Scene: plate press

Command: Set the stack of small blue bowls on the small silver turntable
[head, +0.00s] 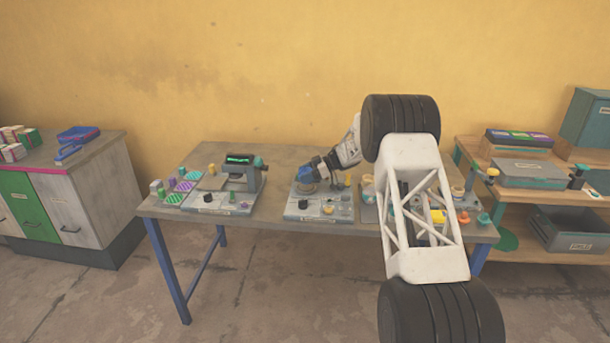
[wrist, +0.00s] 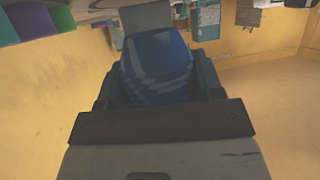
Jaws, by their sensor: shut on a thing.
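The stack of small blue bowls (wrist: 155,62) fills the space between the fingers of my gripper (wrist: 158,88) in the wrist view. The gripper is shut on the stack. In the head view the blue stack (head: 306,172) shows at the end of my gripper (head: 314,168), low over the left part of a grey station plate on the table. A small round silver-brown disc, probably the turntable (head: 307,187), shows just below the stack. I cannot tell whether the stack touches it. My gripper and the stack hide part of that disc.
The grey table (head: 265,228) also bears a press-like device (head: 243,172) on the left. A black knob (head: 303,204) and small dishes lie on the station plate near the gripper. My arm hides much of the table's right side. A wooden shelf (head: 520,180) stands at right.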

